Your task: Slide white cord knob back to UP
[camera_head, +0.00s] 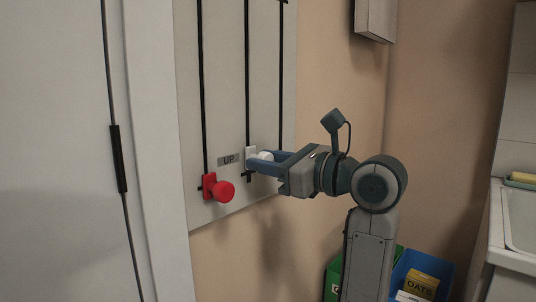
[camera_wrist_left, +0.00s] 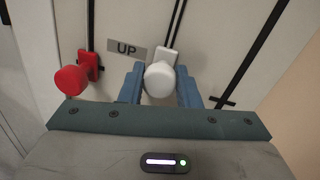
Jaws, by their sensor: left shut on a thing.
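The white cord knob (camera_head: 264,155) sits on the middle black track of a pale wall panel (camera_head: 222,60). Its white backing plate is a little above a short black cross mark on that track. The UP label (camera_head: 228,160) is just left of the plate; it also shows in the left wrist view (camera_wrist_left: 127,49). My left gripper (camera_head: 262,163) is shut on the white knob, with one blue finger on each side of it in the left wrist view (camera_wrist_left: 160,84). The fingers partly hide the knob in the head view. My right gripper is not in view.
A red knob (camera_head: 224,190) sticks out low on the left track, close to my left gripper. A third track (camera_head: 281,70) runs to the right. A white door (camera_head: 60,150) stands at left. Blue and green bins (camera_head: 434,262) and a sink counter (camera_head: 520,215) are at right.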

